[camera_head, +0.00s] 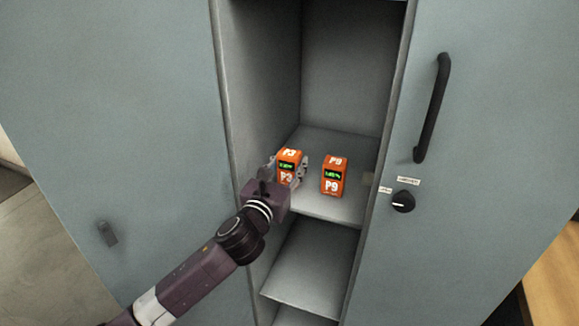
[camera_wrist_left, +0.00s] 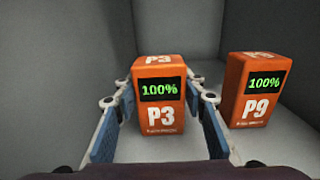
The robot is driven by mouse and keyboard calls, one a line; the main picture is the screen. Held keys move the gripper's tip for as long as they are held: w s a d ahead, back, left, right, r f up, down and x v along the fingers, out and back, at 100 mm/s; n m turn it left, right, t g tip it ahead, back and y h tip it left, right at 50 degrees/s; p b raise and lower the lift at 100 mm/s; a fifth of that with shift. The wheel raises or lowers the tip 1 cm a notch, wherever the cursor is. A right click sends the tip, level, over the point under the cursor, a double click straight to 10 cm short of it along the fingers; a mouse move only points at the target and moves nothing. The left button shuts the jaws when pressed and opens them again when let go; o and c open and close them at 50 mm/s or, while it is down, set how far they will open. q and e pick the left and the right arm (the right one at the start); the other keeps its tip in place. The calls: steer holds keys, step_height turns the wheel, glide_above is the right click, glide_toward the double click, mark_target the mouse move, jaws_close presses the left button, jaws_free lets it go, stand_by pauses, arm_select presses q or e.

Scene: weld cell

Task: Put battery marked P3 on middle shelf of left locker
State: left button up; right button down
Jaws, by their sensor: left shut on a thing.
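The orange battery marked P3 (camera_head: 288,165) is upright inside the open locker, at the left side of a shelf (camera_head: 335,208). My left gripper (camera_head: 287,172) is shut on it, one finger on each side. In the left wrist view battery P3 (camera_wrist_left: 160,95) stands between the fingers of my left gripper (camera_wrist_left: 160,110), its display reading 100%. I cannot tell whether its base touches the shelf. A second orange battery, marked P9 (camera_head: 333,176), stands upright just to the right; it also shows in the left wrist view (camera_wrist_left: 256,90). My right gripper is not in view.
A lower shelf (camera_head: 312,265) lies below. The left locker wall (camera_head: 262,110) is close to my gripper. The open door (camera_head: 130,130) is at the left. A panel with a black handle (camera_head: 432,108) and knob (camera_head: 403,201) is at the right. The shelf is bare behind the batteries.

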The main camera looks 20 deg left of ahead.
arm_select(q)
steer(key=o, duration=1.5)
steer(key=shift+c, duration=0.2)
steer(key=s+b, duration=0.1)
steer(key=s, duration=1.1)
steer(key=shift+a, duration=0.25)
